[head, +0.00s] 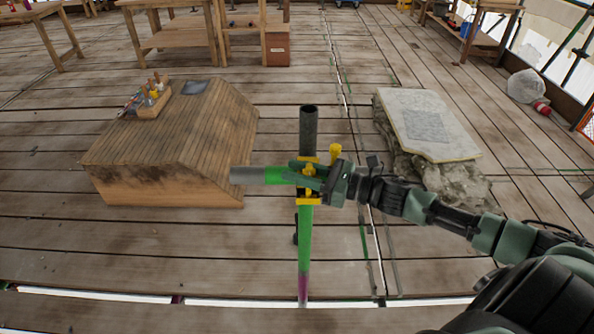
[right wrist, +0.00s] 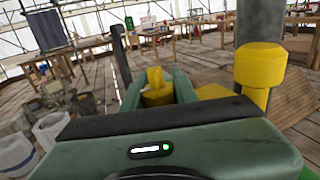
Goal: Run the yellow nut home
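A dark upright tube (head: 308,130) rises from a yellow coupler (head: 309,200); green and purple tube continues below it. A grey-and-green tube (head: 248,175) points left from the coupler. My right gripper (head: 306,172) reaches in from the right at the coupler. In the right wrist view its fingers lie on both sides of the yellow nut (right wrist: 156,94) and appear shut on it, with a yellow stud end above the nut. A larger yellow capped piece (right wrist: 258,75) stands to the right, outside the fingers; it also shows in the head view (head: 335,152). My left gripper is not in view.
A sloped wooden roof block (head: 180,140) with a small tray of tools (head: 154,98) stands at left. A stone block with a pale slab (head: 428,122) stands at right. Workbenches (head: 175,38) line the back. The plank floor between is mostly clear.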

